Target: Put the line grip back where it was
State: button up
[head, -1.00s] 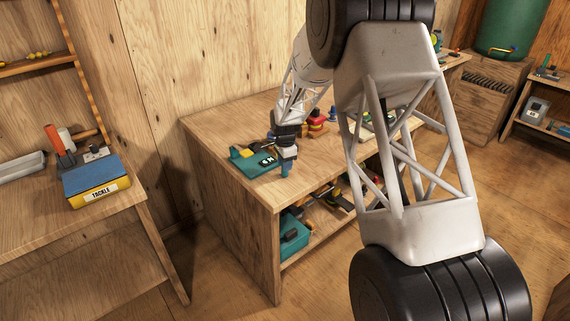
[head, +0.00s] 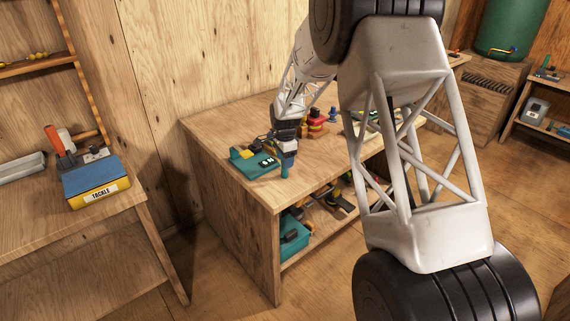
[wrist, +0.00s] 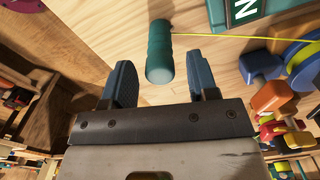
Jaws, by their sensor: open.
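The line grip appears to be the teal cylinder (wrist: 159,50), in front of my open fingers in the wrist view. A thin yellow line runs from near its top to the right. In the head view the cylinder (head: 285,169) looks upright near the front edge of the workbench, just right of the teal base (head: 258,169) with black-and-white labels. A corner of this base (wrist: 245,10) shows at the top of the wrist view. My gripper (wrist: 162,78) is open and empty, apart from the cylinder. In the head view my gripper (head: 286,148) is just above it.
The wooden workbench (head: 225,125) has red and yellow tackle (head: 314,124) behind my gripper. In the wrist view a blue spool (wrist: 300,60) and orange parts (wrist: 272,98) lie close on the right. Shelves under the bench hold a teal box (head: 293,235).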

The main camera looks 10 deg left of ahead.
notch_tip(320, 180, up, 9)
jog(key=shift+r, duration=0.2)
dwell(0.3)
dwell(0.8)
jog(key=s+d+r+n+t, duration=0.1)
jog(key=s+d+r+n, duration=0.2)
jog(key=s+d+r, duration=0.75)
jog(key=s+d+r+n, duration=0.3)
jog(key=s+d+r, duration=0.4)
jog(key=s, duration=0.7)
jog(key=s+d+f+n, duration=0.1)
jog(key=s+d+n, duration=0.2)
jog(key=s, duration=1.2)
jog(key=s+d+f+n+t, duration=0.1)
jog(key=s+d, duration=0.6)
jog(key=s, duration=0.9)
jog(key=shift+d+n+t, duration=0.15)
jog(key=shift+n+t, duration=0.15)
jog(key=shift+n, duration=0.6)
